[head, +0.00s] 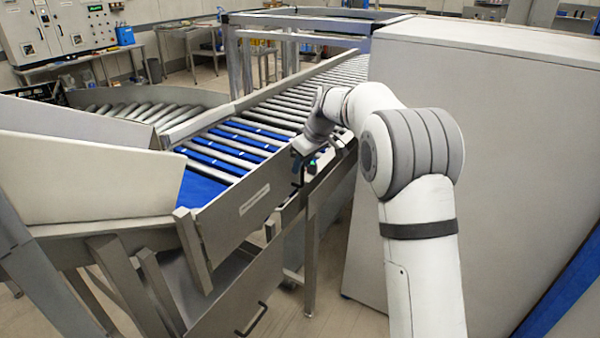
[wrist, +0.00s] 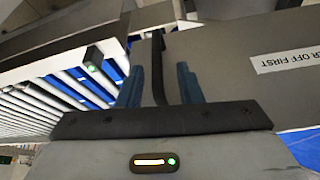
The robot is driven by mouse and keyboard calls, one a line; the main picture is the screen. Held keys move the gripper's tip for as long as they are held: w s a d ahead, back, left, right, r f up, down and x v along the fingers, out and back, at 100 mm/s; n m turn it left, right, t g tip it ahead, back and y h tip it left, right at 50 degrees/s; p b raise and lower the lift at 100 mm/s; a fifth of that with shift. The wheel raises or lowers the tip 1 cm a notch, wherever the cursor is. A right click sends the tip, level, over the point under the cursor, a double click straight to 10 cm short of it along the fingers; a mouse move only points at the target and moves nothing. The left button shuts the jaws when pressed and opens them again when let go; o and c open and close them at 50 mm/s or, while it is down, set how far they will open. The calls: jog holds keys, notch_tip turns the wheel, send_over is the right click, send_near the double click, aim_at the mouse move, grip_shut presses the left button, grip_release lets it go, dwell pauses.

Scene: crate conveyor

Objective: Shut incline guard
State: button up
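A grey metal guard panel (head: 240,211) with a white label runs along the near side of the roller conveyor. In the wrist view, a grey panel (wrist: 225,50) carries a label partly reading "OFF FIRST". A dark bar handle (wrist: 157,68) stands between the two blue fingers of my gripper (wrist: 160,85). Gaps show on both sides of the bar, so the fingers are open around it. In the head view my gripper (head: 302,158) is at the panel's far part, by a small black handle (head: 297,181).
A lower grey panel (head: 225,300) with a black handle (head: 252,320) slants below the conveyor. A large grey cabinet (head: 480,130) stands close on the right of my arm. Blue and grey rollers (head: 235,145) lie behind the guard. Bare floor shows below.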

jog(key=v, duration=0.3)
jog(key=shift+s+d+r, duration=0.1)
jog(key=shift+r, duration=0.15)
jog(key=s+d+r+m+h, duration=0.1)
jog(key=s+d+r+m, duration=0.1)
jog(key=s+d, duration=0.5)
jog(key=s+d+r+m+h, duration=0.1)
jog(key=s+d+m, duration=0.15)
jog(key=s, duration=0.75)
jog(key=s+d+f+m, duration=0.2)
jog(key=s, duration=0.5)
jog(key=s+d+f+m+h, duration=0.1)
jog(key=s+d+f, duration=0.1)
jog(key=s, duration=0.6)
jog(key=s+d+f+m, duration=0.2)
jog(key=s+d, duration=0.1)
jog(key=s, duration=0.4)
jog(key=shift+s+f+m+h, duration=0.3)
jog(key=shift+s+f+m, duration=0.05)
jog(key=shift+f, duration=0.05)
jog(key=shift+a, duration=0.1)
